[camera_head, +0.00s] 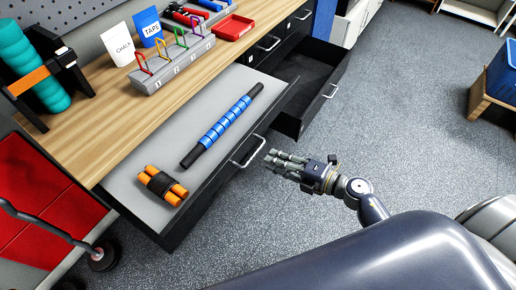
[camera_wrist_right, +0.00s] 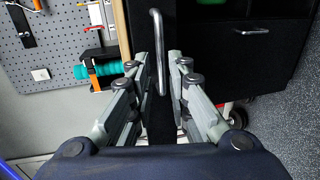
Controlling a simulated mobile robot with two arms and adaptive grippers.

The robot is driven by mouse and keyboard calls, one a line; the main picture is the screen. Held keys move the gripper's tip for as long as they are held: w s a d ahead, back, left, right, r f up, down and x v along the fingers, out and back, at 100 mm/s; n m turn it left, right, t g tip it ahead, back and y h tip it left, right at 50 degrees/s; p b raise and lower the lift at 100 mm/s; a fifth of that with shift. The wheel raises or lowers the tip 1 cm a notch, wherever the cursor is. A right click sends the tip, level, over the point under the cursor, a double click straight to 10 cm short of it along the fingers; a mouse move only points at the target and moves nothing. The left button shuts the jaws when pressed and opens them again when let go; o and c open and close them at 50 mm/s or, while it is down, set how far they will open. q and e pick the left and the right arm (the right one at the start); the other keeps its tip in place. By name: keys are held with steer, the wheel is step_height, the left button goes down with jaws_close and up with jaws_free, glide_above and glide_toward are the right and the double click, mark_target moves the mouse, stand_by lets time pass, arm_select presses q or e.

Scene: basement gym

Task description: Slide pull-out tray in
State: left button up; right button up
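The pull-out tray (camera_head: 150,210) with a grey top and dark front juts out from under the wooden bench. A blue-ringed massage stick (camera_head: 222,125) and a bundle of orange-handled rods (camera_head: 162,185) lie on it. Its silver bar handle (camera_head: 247,151) is on the front face. My right gripper (camera_head: 272,160) is just in front of this handle, apart from it in the head view. In the right wrist view my right gripper (camera_wrist_right: 161,65) is open, with the bar handle (camera_wrist_right: 158,50) upright in line with the gap between its fingers. My left gripper is not in view.
Another dark drawer (camera_head: 307,85) stands open to the right of the tray. The wooden bench top (camera_head: 105,95) carries a rack of coloured clips (camera_head: 175,62), a red dish (camera_head: 232,27) and chalk and tape packs. The grey floor (camera_head: 400,120) to the right is clear.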

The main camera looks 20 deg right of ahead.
mark_target(255, 153)
steer(key=x, duration=0.7)
steer(key=shift+w+a+f+p, duration=0.1)
steer(key=shift+w+a+p, duration=0.05)
steer(key=shift+w+p, duration=0.25)
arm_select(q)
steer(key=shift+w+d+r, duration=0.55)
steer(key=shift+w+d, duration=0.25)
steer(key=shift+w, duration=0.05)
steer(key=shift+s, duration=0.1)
arm_select(e)
steer(key=shift+c, duration=0.4)
jaws_close()
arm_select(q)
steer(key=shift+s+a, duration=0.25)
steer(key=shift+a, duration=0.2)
